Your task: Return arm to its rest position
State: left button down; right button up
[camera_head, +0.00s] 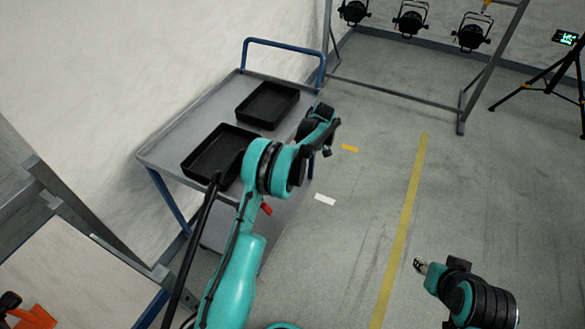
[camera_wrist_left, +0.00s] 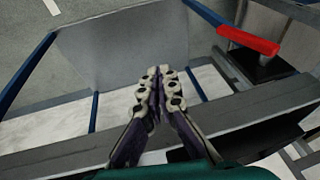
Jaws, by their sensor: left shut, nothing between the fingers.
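My left arm reaches up from the bottom of the head view and bends over the right edge of the grey cart (camera_head: 188,130). My left gripper (camera_head: 327,152) is small and partly hidden by its wrist there. In the left wrist view, the left gripper (camera_wrist_left: 158,74) has its fingers together with nothing between them. My right gripper (camera_head: 420,265) is at the lower right, over the floor. Its fingers are too small to tell open from shut.
Two black trays, the far one (camera_head: 267,105) and the near one (camera_head: 215,154), lie on the cart, which has a blue handle (camera_head: 285,46). Several stage lights (camera_head: 410,20) hang on a metal frame (camera_head: 400,92). A tripod (camera_head: 552,82) stands right. Floor around the yellow line (camera_head: 404,220) is clear.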

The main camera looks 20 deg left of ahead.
dwell(0.4)
pick_arm(q)
jog(key=s+d+r+m+t+h, duration=0.15)
jog(key=s+r+m, duration=0.35)
jog(key=r, duration=0.5)
jog(key=s+d+r+m+t, duration=0.3)
jog(key=s+r, duration=0.5)
jog(key=r, duration=0.2)
jog(key=s+d+m+t+h, duration=0.1)
jog(key=s+m, duration=0.3)
jog(key=s, duration=0.6)
jog(key=s+d+m+t+h, duration=0.1)
jog(key=s+d+m+t, duration=0.2)
jog(key=s, duration=0.7)
jog(key=shift+s+d+m, duration=0.3)
jog(key=shift+s+m, duration=0.05)
jog(key=shift+m, duration=0.85)
